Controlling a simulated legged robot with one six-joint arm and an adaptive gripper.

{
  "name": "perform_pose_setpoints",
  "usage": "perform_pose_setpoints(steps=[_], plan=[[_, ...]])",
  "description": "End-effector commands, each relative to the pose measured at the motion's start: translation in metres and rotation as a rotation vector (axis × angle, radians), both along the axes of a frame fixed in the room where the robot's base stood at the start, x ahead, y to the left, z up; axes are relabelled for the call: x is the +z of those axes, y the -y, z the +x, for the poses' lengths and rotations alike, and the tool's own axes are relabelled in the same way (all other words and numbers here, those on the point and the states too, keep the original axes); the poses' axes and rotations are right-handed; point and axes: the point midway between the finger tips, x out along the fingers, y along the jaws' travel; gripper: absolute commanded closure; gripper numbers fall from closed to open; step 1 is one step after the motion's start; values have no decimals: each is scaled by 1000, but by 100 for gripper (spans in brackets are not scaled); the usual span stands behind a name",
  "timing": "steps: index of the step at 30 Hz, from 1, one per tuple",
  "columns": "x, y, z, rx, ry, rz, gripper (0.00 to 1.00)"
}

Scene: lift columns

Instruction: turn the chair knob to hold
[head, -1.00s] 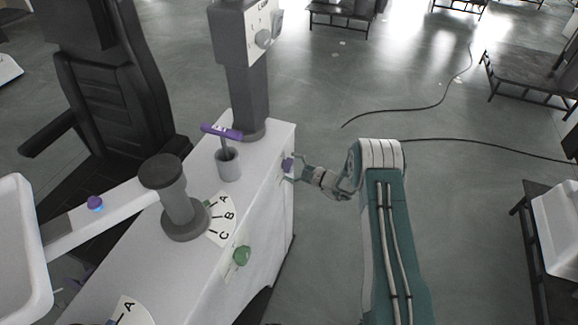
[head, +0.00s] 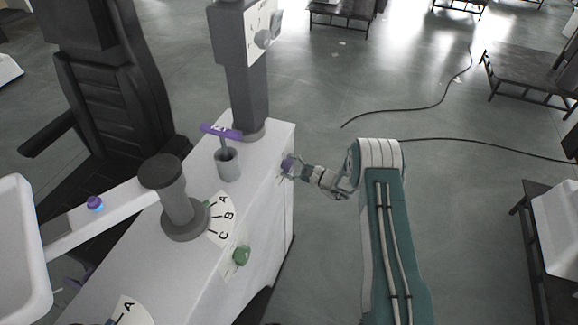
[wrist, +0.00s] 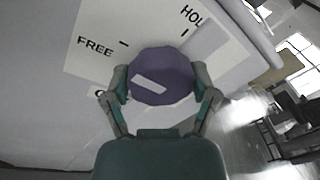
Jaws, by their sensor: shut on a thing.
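The chair knob (wrist: 163,74) is a purple, faceted knob with a white pointer bar, on a white plate marked FREE and HOLD in the wrist view. The bar slants, with its upper end toward FREE and its lower end to the right. My gripper (wrist: 160,85) is shut on the knob, one finger on each side. In the head view the purple knob (head: 287,166) sits on the right side of the white console (head: 262,160), and my gripper (head: 291,169) reaches it from the right. A third label under the left finger is mostly hidden.
A purple T-handle (head: 221,131) in a grey cup, a grey column (head: 176,200) by an A-B-C dial and a green knob (head: 241,255) are on the console. A black chair (head: 110,90) stands behind. Cables (head: 440,100) lie on open floor at right.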

Motion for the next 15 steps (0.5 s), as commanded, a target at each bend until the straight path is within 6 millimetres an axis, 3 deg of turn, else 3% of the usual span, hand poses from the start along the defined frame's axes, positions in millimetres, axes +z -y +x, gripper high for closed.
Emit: perform_pose_setpoints(steps=[15], plan=[[0,-1,0,1,-404,163,72]])
